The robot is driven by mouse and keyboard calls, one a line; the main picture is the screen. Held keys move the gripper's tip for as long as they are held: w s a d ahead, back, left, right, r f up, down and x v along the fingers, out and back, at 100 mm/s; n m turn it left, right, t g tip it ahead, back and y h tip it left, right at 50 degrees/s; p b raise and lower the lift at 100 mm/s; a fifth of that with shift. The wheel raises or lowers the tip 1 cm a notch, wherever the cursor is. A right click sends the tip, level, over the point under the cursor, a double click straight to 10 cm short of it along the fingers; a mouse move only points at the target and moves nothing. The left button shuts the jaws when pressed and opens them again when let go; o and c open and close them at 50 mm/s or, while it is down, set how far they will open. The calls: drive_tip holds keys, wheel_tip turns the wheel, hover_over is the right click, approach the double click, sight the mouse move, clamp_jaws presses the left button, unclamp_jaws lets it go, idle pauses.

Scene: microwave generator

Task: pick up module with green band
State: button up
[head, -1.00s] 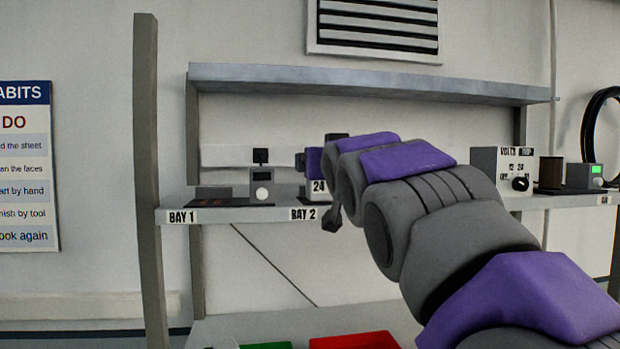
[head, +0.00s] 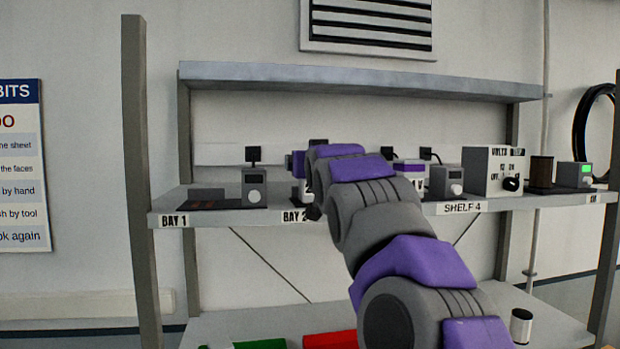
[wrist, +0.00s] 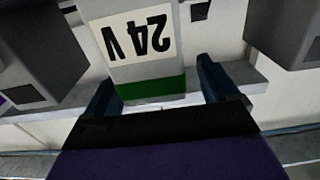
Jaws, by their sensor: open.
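The module with the green band (wrist: 146,90) fills the upper middle of the wrist view, with a "24V" label that reads upside down there. Its green band faces my gripper (wrist: 157,86). My gripper is open, with one dark finger on each side of the module's green end. Small gaps seem to show beside the fingers; I cannot tell whether either touches. In the head view, my arm hides most of the module and the gripper's fingertips near the BAY 2 label.
A grey device (head: 255,188) stands left on the shelf (head: 225,217). Right of my arm are a module with a purple band (head: 409,167), another grey device (head: 446,182) and a volts box (head: 493,172).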

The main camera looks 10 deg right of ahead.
drive_tip(key=shift+w+d+p, duration=0.2)
drive_tip(key=shift+w+p, duration=0.1)
drive_tip(key=shift+w, duration=0.9)
drive_tip(key=shift+s, duration=0.15)
drive_tip(key=shift+c, duration=0.4)
drive_tip(key=c, duration=1.1)
drive_tip(key=shift+c, duration=0.2)
drive_tip(key=shift+r, duration=0.15)
